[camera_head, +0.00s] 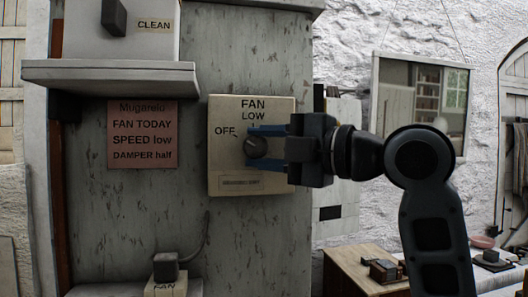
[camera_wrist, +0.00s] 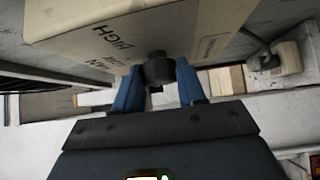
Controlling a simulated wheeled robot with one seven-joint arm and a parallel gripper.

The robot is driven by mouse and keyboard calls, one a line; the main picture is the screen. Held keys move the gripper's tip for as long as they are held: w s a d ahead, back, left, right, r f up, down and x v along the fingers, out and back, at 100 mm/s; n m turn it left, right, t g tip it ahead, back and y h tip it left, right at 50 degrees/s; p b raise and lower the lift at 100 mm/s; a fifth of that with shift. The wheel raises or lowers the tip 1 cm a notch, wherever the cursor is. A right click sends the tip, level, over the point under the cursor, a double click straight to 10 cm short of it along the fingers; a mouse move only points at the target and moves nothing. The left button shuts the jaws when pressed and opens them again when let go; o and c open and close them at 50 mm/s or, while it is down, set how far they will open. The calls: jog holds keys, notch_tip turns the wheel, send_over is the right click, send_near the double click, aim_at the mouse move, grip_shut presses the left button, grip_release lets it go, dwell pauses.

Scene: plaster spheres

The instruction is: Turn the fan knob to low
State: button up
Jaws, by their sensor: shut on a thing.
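The fan knob (camera_head: 256,147) is a small dark round knob on a cream fan box (camera_head: 227,186) on the grey panel. OFF is printed at its upper left and LOW above it. A small pale mark shows on the knob's upper left, too small to read surely. My gripper (camera_head: 255,149) comes from the right, its blue fingers above and below the knob, shut on it. In the wrist view the knob (camera_wrist: 158,68) sits between both fingers, and the box face (camera_wrist: 190,35) shows HIGH. My gripper hides the box's right side in the head view.
A pink note (camera_head: 142,134) reads "FAN TODAY SPEED low DAMPER half". A grey shelf (camera_head: 110,77) juts out at the upper left, under a CLEAN box (camera_head: 85,40). A dark block (camera_head: 165,266) sits below. A wooden table (camera_head: 345,262) stands at the lower right.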

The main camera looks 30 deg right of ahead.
jog(key=f+m+t+b, duration=0.1)
jog(key=m+t+b, duration=0.1)
jog(key=b, duration=0.2)
jog(key=shift+f+y, duration=0.1)
jog(key=shift+y, duration=0.2)
jog(key=m+t+b, duration=0.2)
jog(key=b, duration=0.1)
jog(key=shift+a+m, duration=0.15)
jog(key=shift+m, duration=0.25)
jog(key=m+t+h+b, duration=0.2)
jog(key=m, duration=0.2)
jog(key=shift+w+a+t, duration=0.1)
jog(key=shift+t, duration=0.3)
jog(key=shift+m+t+h+b, duration=0.55)
jog(key=shift+m+t+h, duration=0.55)
jog(key=shift+m, duration=0.9)
jog(key=shift+m+h, duration=0.3)
jog(key=shift+h, duration=0.1)
jog(key=o, duration=1)
jog(key=shift+o, duration=0.2)
